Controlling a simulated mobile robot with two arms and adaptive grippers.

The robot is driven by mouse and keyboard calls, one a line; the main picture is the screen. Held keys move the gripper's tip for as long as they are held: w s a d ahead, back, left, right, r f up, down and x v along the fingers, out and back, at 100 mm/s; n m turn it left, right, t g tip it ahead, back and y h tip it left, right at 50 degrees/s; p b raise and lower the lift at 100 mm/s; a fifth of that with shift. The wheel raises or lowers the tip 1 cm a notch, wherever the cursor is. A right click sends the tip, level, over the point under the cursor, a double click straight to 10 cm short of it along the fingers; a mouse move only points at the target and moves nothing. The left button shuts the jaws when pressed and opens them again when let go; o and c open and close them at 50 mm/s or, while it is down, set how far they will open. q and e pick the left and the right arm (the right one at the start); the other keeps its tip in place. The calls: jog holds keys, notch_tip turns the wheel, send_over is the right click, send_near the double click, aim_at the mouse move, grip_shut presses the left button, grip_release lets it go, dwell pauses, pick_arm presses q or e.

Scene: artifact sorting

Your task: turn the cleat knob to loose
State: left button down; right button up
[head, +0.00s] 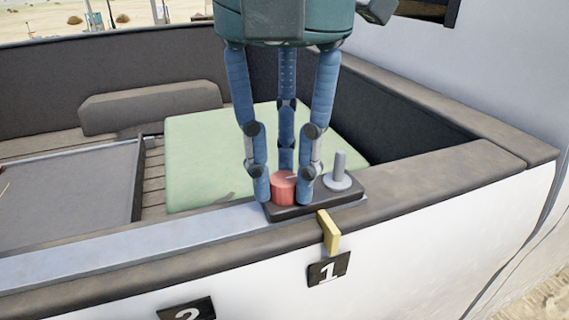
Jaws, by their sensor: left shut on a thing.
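The cleat knob (283,189) is a short red cylinder with a pale mark on its top. It sits on a dark base plate (318,206) on the boat's near rim. A grey post (339,172) with a round foot stands on the same plate, right of the knob. My left gripper (284,184) comes down from above with its blue fingers around the knob, shut on it. The fingers partly cover the knob's sides. Whether the knob reads loose cannot be told. My right gripper is not in view.
A yellow tab (328,232) hangs over the rim above a plate marked 1 (328,268). A plate marked 2 (187,311) is further left. Inside the boat lie a pale green mat (200,150) and a grey panel (70,190). The boat's raised right wall (460,165) stands beyond the post.

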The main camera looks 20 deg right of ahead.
aim_at(283, 178)
pick_arm(q)
jog(key=shift+r, duration=0.1)
jog(key=c, duration=1.5)
grip_release()
jog(key=shift+o, duration=0.2)
notch_tip(283, 178, up, 5)
jog(key=shift+r, duration=0.1)
jog(key=shift+s+r, duration=0.15)
jog(key=shift+r, duration=0.95)
